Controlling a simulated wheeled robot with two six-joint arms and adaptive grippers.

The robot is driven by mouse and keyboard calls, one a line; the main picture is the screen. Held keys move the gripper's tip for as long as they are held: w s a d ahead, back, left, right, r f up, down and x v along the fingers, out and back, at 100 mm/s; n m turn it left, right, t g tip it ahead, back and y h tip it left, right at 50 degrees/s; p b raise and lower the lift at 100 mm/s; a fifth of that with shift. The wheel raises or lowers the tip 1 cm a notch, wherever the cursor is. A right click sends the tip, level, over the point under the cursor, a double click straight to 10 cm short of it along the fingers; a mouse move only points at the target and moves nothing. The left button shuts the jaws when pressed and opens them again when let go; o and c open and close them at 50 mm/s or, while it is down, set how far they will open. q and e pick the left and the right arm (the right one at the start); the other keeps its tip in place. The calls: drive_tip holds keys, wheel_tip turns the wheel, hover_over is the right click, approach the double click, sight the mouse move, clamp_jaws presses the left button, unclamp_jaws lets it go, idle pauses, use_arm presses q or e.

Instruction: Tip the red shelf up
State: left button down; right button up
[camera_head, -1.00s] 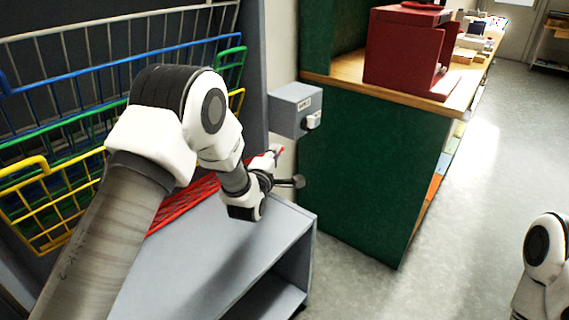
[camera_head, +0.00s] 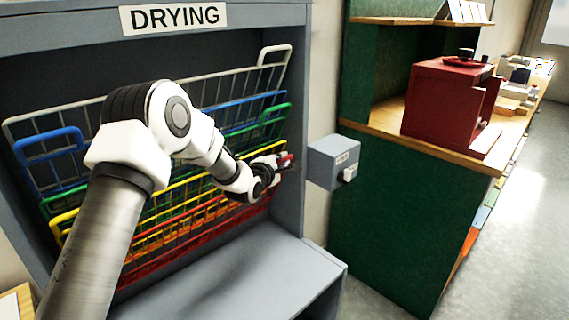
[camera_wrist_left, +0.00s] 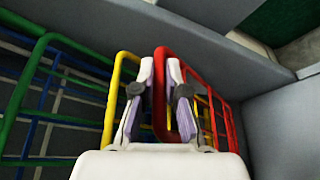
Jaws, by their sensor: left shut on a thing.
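The red shelf (camera_head: 222,224) is a wire rack in the grey drying unit, the lowest and frontmost of several coloured racks. It is tilted up, close to the yellow rack (camera_head: 178,205). My left gripper (camera_head: 286,161) is at the red shelf's right end. In the left wrist view the left gripper (camera_wrist_left: 167,95) is shut on the red shelf's bar (camera_wrist_left: 160,85), with the yellow rack (camera_wrist_left: 115,95) just beside it. The arm hides part of the racks in the head view. My right gripper is not in view.
Green (camera_head: 275,118), blue (camera_head: 47,147) and white (camera_head: 275,56) racks stand tilted behind. A grey ledge (camera_head: 225,282) lies below. A grey box with a knob (camera_head: 333,160) and a green cabinet (camera_head: 395,230) stand to the right.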

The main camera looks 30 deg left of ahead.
use_arm(q)
drive_tip(key=c, duration=1.2)
unclamp_jaws()
drive_tip(key=s+r, duration=0.1)
drive_tip(key=s, duration=1.1)
drive_tip(key=shift+d+r, duration=0.15)
drive_tip(key=shift+r, duration=0.25)
